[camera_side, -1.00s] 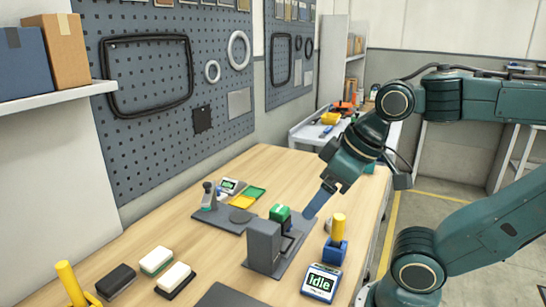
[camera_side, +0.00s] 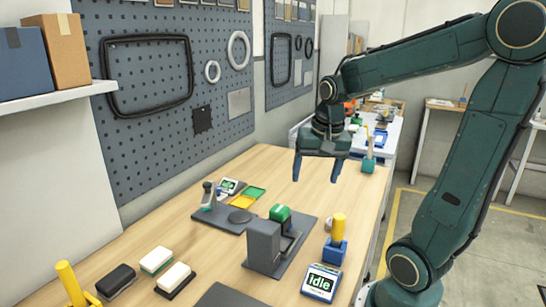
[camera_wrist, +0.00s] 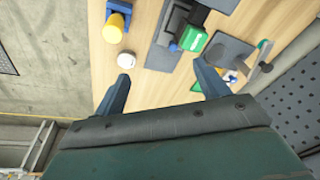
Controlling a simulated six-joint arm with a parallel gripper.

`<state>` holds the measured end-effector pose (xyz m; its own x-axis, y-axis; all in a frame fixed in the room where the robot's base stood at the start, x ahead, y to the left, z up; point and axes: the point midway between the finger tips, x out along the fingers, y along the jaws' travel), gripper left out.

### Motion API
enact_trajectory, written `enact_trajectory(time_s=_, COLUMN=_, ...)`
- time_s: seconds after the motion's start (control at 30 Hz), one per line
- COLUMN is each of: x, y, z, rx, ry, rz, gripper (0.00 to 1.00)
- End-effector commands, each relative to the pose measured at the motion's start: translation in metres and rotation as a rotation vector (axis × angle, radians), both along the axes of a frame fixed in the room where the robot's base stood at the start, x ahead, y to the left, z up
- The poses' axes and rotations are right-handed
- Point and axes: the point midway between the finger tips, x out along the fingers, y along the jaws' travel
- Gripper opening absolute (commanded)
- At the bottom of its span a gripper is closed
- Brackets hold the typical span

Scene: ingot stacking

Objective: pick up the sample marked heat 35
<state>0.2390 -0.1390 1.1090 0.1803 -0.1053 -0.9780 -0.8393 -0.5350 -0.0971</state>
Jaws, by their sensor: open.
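My gripper (camera_side: 316,172) is open and empty, pointing down above the far part of the wooden bench. In the wrist view its two fingers (camera_wrist: 165,74) stand apart with bare bench between them. No heat number is legible in either view, so I cannot tell which thing is the sample marked heat 35. A grey fixture (camera_side: 264,246) with a green block (camera_side: 280,213) stands nearer than my gripper; the green block (camera_wrist: 192,38) also shows in the wrist view. A small pale round piece (camera_wrist: 127,59) lies beside the yellow-and-blue holder (camera_wrist: 116,18).
Black-and-white blocks (camera_side: 175,278) lie at the front left. A small stand (camera_side: 208,196) with green and yellow trays (camera_side: 247,198) is left of the fixture. The pegboard wall (camera_side: 180,140) bounds the left.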

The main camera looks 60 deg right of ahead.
Motion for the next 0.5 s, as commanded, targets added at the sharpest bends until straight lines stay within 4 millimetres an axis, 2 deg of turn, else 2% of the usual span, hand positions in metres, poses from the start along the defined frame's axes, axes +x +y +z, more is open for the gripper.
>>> enact_trajectory(time_s=0.03, x=0.000, y=-0.015, z=-0.007, rx=0.020, ry=0.019, rz=-0.080, gripper=0.74)
enact_trajectory(time_s=0.3, x=-0.012, y=-0.086, z=-0.042, rx=0.110, ry=0.090, rz=-0.477, gripper=0.74)
enact_trajectory(time_s=0.5, x=-0.026, y=-0.122, z=-0.064, rx=0.155, ry=0.122, rz=-0.681, gripper=0.74)
